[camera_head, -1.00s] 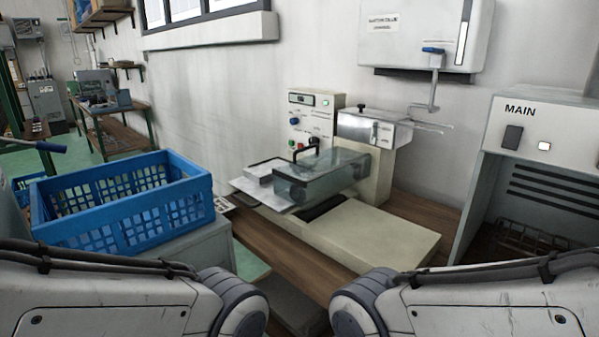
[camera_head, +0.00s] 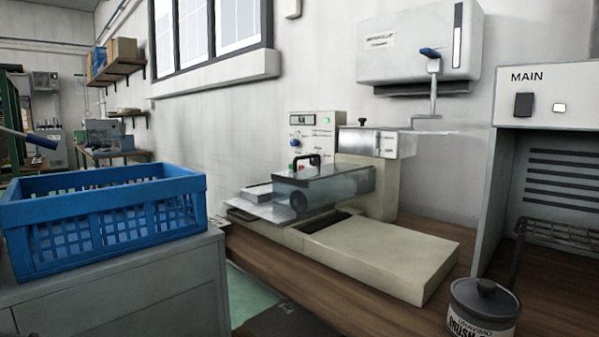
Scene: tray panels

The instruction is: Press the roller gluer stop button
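The roller gluer (camera_head: 385,245) is a cream machine on the wooden bench, in the middle of the head view. Its upright control panel (camera_head: 313,128) stands at the back, with a small display at the top and several small knobs and buttons. Neither of my grippers is in the view.
A blue crate (camera_head: 105,212) sits on a grey cabinet (camera_head: 120,292) at the left. A grey MAIN unit (camera_head: 548,95) stands at the right. A lidded pot (camera_head: 484,308) is at the bench's front right. A white wall box (camera_head: 418,45) hangs above.

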